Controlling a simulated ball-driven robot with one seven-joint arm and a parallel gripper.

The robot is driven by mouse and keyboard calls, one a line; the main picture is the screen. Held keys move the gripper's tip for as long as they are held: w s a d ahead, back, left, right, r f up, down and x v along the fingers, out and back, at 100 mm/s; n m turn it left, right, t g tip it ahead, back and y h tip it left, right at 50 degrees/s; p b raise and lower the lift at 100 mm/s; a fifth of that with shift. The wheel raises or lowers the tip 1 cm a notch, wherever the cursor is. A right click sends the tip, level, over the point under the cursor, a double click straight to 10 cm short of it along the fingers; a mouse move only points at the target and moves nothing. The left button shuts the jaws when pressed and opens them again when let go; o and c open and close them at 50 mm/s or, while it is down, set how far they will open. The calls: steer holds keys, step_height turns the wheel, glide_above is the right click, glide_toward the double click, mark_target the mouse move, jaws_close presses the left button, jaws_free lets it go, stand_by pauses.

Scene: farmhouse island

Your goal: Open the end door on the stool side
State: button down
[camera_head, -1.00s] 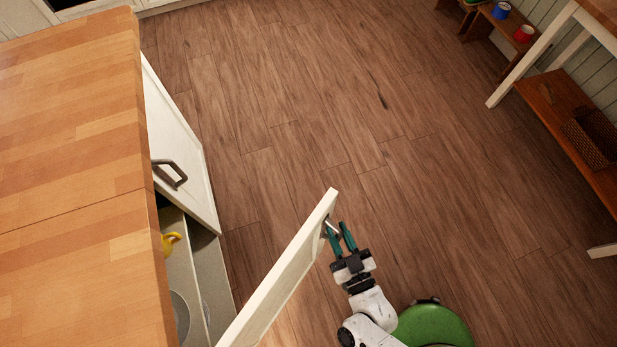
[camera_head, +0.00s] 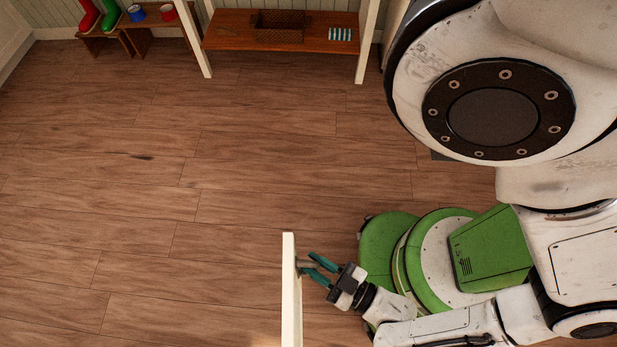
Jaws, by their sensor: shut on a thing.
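The cabinet door (camera_head: 290,291) shows edge-on at the lower middle, a cream panel standing upright and swung out over the floor. Its metal handle (camera_head: 304,264) sticks out from its right face near the far edge. My gripper (camera_head: 313,268), with two green fingers, is at the handle and shut on it. The wrist and arm reach in from the right. The island and the door's hinge side are out of view, and so is any stool.
My green and white base stands right of the door. The wooden floor (camera_head: 130,215) to the left is clear. At the back are a shelf table (camera_head: 230,30) with a basket (camera_head: 280,26), and a low bench (camera_head: 150,22) with pots and boots.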

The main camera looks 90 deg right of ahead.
steer(key=shift+s, duration=0.1)
steer(key=c, duration=1.1)
jaws_free()
steer(key=b+v, duration=0.3)
steer(key=v, duration=0.7)
steer(key=shift+s+a, duration=0.25)
steer(key=shift+s, duration=0.05)
